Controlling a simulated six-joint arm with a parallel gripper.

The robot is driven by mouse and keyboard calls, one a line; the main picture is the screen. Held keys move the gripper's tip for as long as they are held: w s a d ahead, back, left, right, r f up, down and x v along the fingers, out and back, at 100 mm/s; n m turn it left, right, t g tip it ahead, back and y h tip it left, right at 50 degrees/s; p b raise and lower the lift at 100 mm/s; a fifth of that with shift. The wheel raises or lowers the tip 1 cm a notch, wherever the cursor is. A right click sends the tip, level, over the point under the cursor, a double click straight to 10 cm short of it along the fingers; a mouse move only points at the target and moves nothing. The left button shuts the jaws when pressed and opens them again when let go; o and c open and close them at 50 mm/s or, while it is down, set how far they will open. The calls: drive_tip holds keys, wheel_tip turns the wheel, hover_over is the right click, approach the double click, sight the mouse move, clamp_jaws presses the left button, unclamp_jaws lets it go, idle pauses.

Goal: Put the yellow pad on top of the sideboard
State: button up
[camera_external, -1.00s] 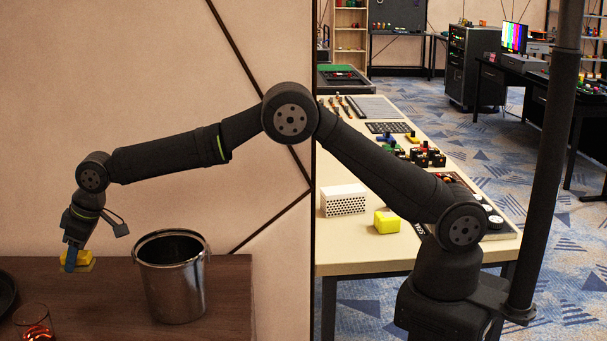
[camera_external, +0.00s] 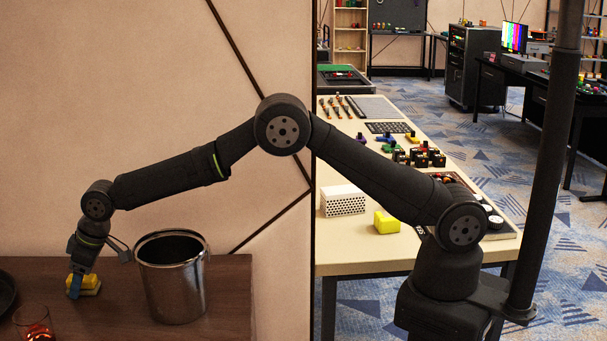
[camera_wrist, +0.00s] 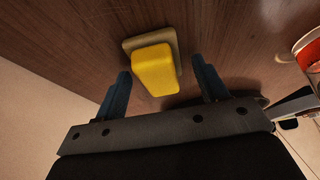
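The yellow pad (camera_external: 85,282), a yellow block on a beige base, appears to rest on the dark wooden sideboard (camera_external: 120,300) in the external view. It also shows in the wrist view (camera_wrist: 155,70), on the wood grain. My gripper (camera_external: 76,285) is low over the pad. In the wrist view my gripper's blue fingers (camera_wrist: 160,72) are apart, one on each side of the pad, with a gap on both sides. In the external view one finger hides part of the pad.
A shiny metal bucket (camera_external: 172,290) stands right of the pad. A glass with red contents (camera_external: 34,322) stands to the front left, and a dark round tray (camera_external: 5,292) at the left edge. Another yellow block (camera_external: 386,222) sits on the pale table beside a white perforated box (camera_external: 343,201).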

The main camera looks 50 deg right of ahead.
drive_tip(key=v, duration=1.2)
idle(0.3)
drive_tip(key=x, duration=1.1)
drive_tip(key=shift+w+a+f, duration=0.1)
drive_tip(key=shift+a+f, duration=0.05)
drive_tip(key=shift+f, duration=0.15)
drive_tip(key=shift+w+r, duration=0.1)
drive_tip(key=shift+r, duration=1.1)
